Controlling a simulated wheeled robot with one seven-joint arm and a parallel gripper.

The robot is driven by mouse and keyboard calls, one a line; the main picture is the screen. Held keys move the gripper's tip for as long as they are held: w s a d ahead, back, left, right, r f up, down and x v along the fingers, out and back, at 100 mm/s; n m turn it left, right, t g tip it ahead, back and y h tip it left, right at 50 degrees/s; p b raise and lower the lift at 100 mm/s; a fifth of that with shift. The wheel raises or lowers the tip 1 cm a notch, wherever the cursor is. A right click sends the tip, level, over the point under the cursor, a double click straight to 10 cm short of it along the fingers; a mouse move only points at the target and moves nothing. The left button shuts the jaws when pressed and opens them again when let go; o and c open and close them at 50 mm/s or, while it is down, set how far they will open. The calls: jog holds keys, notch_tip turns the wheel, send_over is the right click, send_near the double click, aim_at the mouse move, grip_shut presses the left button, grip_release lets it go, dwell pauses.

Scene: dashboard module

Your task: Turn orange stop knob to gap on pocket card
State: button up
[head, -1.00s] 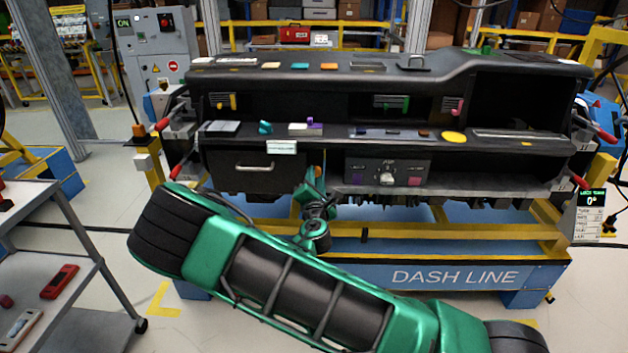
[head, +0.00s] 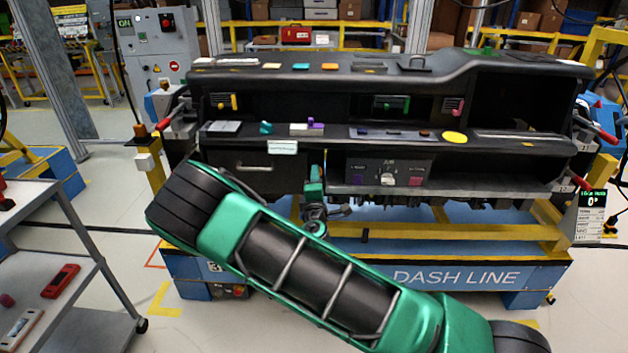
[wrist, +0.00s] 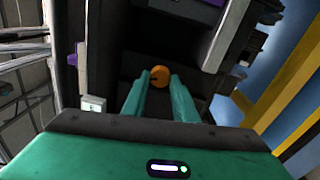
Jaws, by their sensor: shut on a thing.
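The orange stop knob (wrist: 160,73) shows in the wrist view as a small round disc with a dark mark, set in a dark recess. My gripper (wrist: 160,80) has its two green fingers on either side of the knob, shut on it. In the head view my gripper (head: 314,185) is at the dashboard's lower middle, just right of the glovebox, and hides the knob. A small white card (head: 283,147) with fine print is fixed above the glovebox; its print is too small to read, and I cannot tell whether it is the pocket card.
The glovebox (head: 240,172) with its handle is left of my gripper. A control panel (head: 365,170) with a white knob is to the right. A grey cart (head: 75,210) stands at left.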

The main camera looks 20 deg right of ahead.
jog(key=shift+f, duration=0.15)
jog(key=o, duration=1)
jog(key=v, duration=1)
jog(key=shift+s+a, duration=0.2)
jog(key=shift+s, duration=0.15)
